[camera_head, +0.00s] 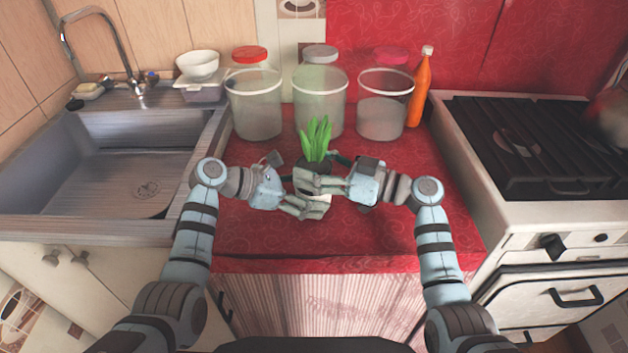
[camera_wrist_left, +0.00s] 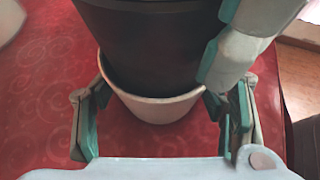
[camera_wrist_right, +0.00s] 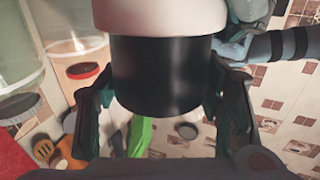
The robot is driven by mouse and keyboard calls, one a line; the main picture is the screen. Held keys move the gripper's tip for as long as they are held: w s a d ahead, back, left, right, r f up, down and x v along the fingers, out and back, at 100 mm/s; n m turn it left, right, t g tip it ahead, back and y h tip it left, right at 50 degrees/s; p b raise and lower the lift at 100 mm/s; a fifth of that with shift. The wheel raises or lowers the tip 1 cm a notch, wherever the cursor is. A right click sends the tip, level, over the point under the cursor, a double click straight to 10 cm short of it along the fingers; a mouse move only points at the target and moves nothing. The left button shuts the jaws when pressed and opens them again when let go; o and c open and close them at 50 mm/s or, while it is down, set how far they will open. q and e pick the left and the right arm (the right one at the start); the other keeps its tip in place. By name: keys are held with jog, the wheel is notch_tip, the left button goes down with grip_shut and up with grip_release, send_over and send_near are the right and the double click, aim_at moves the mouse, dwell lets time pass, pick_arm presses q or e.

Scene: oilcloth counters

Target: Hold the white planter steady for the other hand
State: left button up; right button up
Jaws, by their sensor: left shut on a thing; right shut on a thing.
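The white planter (camera_head: 321,197) is over the red counter, mostly hidden by fingers in the head view. My left gripper (camera_head: 305,206) is shut on it, one finger on each side in the left wrist view (camera_wrist_left: 158,108). A black pot (camera_head: 314,167) with green leaves (camera_head: 316,139) rises out of the planter's mouth. Its lower end is inside the planter's rim, and much of its dark wall (camera_wrist_left: 150,45) shows above. My right gripper (camera_head: 318,183) is shut on the black pot, just above my left gripper. In the right wrist view the pot (camera_wrist_right: 160,78) sits between the fingers.
Three clear jars (camera_head: 320,101) stand behind the plant, with an orange bottle (camera_head: 421,88) at their right. A sink (camera_head: 115,165) is on the left and a stove (camera_head: 535,150) on the right. The red counter's front (camera_head: 345,242) is clear.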

notch_tip(320, 180, up, 10)
jog(key=shift+r, duration=0.1)
pick_arm(q)
jog(key=o, duration=0.9)
jog(key=shift+o, duration=0.2)
jog(key=shift+a, duration=0.1)
